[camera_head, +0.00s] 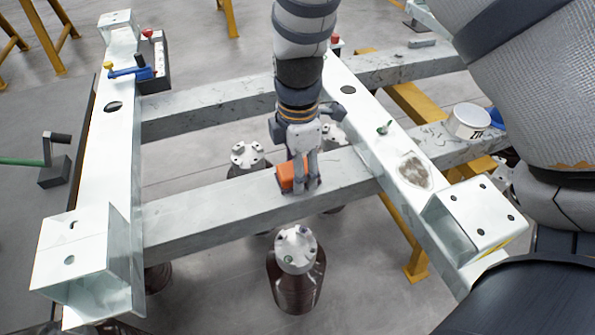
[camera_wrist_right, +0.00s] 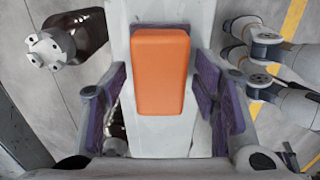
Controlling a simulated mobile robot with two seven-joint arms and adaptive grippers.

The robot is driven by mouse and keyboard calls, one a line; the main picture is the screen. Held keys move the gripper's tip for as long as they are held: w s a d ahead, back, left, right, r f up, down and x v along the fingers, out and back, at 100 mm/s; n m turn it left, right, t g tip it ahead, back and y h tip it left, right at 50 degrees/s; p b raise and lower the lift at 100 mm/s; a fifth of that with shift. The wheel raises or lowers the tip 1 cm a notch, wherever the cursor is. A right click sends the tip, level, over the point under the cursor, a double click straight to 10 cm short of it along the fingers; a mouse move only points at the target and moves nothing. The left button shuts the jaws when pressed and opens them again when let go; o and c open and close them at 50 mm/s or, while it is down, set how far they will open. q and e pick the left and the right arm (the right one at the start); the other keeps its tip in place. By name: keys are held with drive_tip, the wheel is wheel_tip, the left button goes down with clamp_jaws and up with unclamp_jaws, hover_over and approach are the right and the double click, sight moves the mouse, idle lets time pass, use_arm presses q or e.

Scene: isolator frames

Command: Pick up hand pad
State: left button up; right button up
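The hand pad appears to be an orange block with rounded edges (camera_head: 289,176), lying on the front pale cross beam (camera_head: 215,213) of the frame. In the right wrist view the orange pad (camera_wrist_right: 160,75) sits in the middle, between the purple-lined fingers. My right gripper (camera_head: 306,184) is down at the beam beside the pad and partly covers it in the head view. In the right wrist view my right gripper (camera_wrist_right: 163,105) is open, with a gap between each finger and the pad. My left gripper is not in view.
The frame has a left rail (camera_head: 112,165) and a right rail (camera_head: 370,120). Dark isolators with pale bolted tops (camera_head: 297,250) stand below. A white round tin (camera_head: 467,121) stands at the right. A blue-handled tool (camera_head: 130,72) lies at the left rail.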

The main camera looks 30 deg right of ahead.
drive_tip(key=c, duration=0.8)
drive_tip(key=shift+c, duration=0.2)
drive_tip(key=shift+r, duration=0.25)
wheel_tip(320, 180, up, 3)
drive_tip(key=shift+w+f, duration=0.15)
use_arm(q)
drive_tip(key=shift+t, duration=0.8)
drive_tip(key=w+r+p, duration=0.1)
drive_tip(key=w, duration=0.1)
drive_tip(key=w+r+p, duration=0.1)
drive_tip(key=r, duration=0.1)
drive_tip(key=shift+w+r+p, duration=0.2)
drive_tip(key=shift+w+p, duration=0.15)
use_arm(e)
drive_tip(key=s+a+r, duration=0.7)
drive_tip(key=s+r, duration=0.3)
drive_tip(key=s, duration=0.2)
drive_tip(key=shift+a, duration=0.15)
